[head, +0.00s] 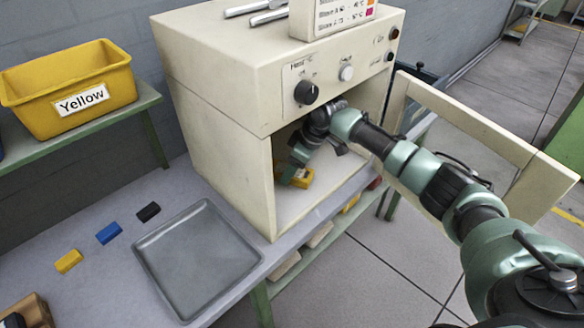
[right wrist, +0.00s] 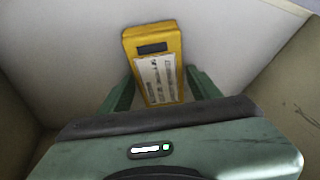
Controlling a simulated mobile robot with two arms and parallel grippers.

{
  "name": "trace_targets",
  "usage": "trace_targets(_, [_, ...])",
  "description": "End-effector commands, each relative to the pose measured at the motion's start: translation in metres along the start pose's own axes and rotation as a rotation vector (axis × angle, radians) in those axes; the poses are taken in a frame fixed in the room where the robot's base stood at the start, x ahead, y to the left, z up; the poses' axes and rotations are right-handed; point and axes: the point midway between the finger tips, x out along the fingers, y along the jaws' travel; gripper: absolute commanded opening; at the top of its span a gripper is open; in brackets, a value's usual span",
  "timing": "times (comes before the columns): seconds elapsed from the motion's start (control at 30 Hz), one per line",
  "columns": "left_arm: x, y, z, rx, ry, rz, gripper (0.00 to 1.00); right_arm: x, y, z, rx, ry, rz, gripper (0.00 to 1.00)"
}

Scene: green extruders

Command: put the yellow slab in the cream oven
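The cream oven (head: 215,150) stands on the bench with its door (head: 480,140) swung open to the right. My right arm reaches in through the opening. The yellow slab (right wrist: 155,65) lies on the oven's pale floor, with a white label and a dark patch on its upper face. It also shows in part in the head view (head: 306,178), next to my fingers. My right gripper (right wrist: 160,85) has its green fingers on either side of the slab's near part, with narrow gaps showing; it looks open. My left gripper is not in view.
An empty grey tray (head: 195,255) lies left of the oven. Small yellow (head: 68,261), blue (head: 109,233) and black (head: 149,212) blocks lie beside it. A yellow bin (head: 70,90) labelled "Yellow" stands on a green shelf. The oven walls and open door flank my right arm.

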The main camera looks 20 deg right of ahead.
Motion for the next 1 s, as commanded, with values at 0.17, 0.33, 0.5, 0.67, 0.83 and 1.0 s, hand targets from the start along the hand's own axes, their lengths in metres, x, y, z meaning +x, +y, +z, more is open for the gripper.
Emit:
trace_targets(0.17, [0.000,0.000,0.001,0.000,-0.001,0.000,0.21,0.000,0.000,0.000,0.000,0.001,0.000,0.74])
trace_targets(0.33, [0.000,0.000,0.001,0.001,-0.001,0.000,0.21,-0.001,0.000,-0.001,0.000,0.001,0.001,0.74])
trace_targets(0.5, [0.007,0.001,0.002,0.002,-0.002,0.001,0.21,-0.014,0.001,-0.001,0.000,0.005,0.001,0.74])
trace_targets(0.67, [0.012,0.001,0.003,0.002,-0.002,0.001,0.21,-0.025,0.001,0.035,0.002,-0.003,0.002,0.74])
trace_targets(0.83, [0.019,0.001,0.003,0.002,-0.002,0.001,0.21,-0.040,0.001,0.070,0.000,-0.003,0.002,0.74])
trace_targets(1.0, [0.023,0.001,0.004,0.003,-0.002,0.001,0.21,-0.052,0.001,0.096,0.001,-0.002,0.002,0.74])
